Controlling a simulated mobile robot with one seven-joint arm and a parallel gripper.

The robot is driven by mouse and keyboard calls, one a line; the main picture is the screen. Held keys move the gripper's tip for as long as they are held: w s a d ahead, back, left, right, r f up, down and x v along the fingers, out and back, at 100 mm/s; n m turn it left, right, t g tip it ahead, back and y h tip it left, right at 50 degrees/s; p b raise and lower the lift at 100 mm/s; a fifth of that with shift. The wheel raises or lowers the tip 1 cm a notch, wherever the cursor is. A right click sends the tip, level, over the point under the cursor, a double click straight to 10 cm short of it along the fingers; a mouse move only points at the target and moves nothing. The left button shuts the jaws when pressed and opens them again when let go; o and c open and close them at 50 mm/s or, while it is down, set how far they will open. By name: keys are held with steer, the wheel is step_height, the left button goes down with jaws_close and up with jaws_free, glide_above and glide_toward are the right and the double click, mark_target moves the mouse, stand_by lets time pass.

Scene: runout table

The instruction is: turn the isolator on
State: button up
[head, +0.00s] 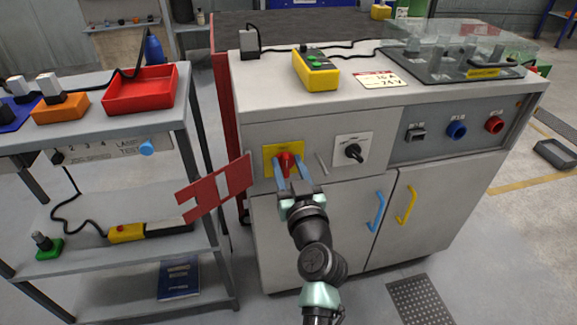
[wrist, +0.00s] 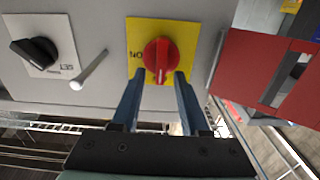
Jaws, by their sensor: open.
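The isolator is a red rotary knob (head: 286,164) on a yellow plate (head: 269,152) on the front of the grey cabinet. In the wrist view the red knob (wrist: 161,55) sits on its yellow plate (wrist: 142,28), with lettering that looks like "ON" to the left of the knob. My gripper (head: 291,172) is open in front of the plate. In the wrist view my gripper (wrist: 156,82) has its two blue fingers at either side of the knob's lower part. I cannot tell whether they touch it. The knob's pointer mark is too small to read for certain.
A black rotary switch (head: 353,151) on a white plate and a small grey lever (head: 321,164) are right of the isolator. A red barrier panel (head: 215,188) stands close on the left. Blue (head: 376,212) and yellow (head: 406,205) door handles are below right.

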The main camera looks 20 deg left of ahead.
jaws_close()
steer(key=shift+m, duration=0.3)
steer(key=m, duration=0.5)
steer(key=d+m+b, duration=0.1)
steer(key=m, duration=0.2)
steer(key=shift+w+f, duration=0.35)
steer(key=shift+w+d+f+m+p, duration=0.1)
steer(key=shift+f+m+p, duration=0.1)
steer(key=shift+m, duration=1.35)
steer(key=shift+d+f+m+p, duration=0.1)
steer(key=shift+f+m+p, duration=0.1)
steer(key=shift+m, duration=1.3)
steer(key=shift+w+d+f+m+p, duration=0.1)
steer(key=shift+f+m+p, duration=0.1)
steer(key=shift+m, duration=1.35)
